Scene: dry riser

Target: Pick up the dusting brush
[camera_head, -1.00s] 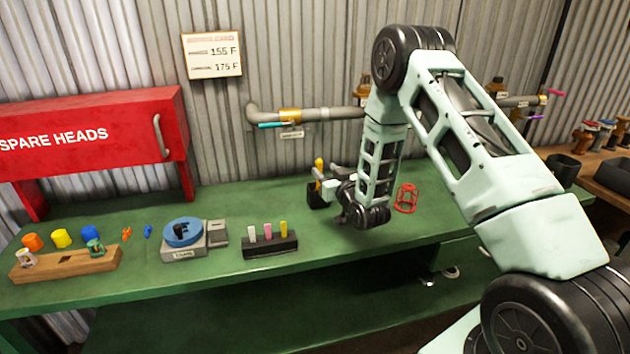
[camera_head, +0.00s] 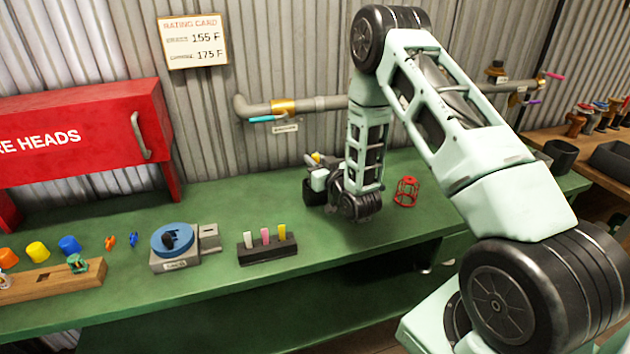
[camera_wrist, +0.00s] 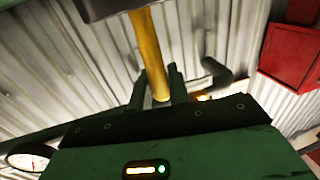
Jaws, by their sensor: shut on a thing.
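The dusting brush shows as a yellow handle (camera_wrist: 148,50) in the wrist view, between the two dark fingers of my gripper (camera_wrist: 160,80), which is shut on it. A dark block (camera_wrist: 105,8) at the top of that view covers the handle's far end. I cannot see any bristles. In the head view, my gripper (camera_head: 318,172) is at the back of the green bench, at the yellow handle's top (camera_head: 316,158). The handle stands over a small black holder (camera_head: 312,192). Whether the brush is still inside the holder is hard to tell.
A black block with several coloured pegs (camera_head: 267,250) and a scale with a blue pan (camera_head: 173,240) are to the left. A pipe (camera_head: 315,104) runs along the wall behind. The bench (camera_head: 225,200) between is clear.

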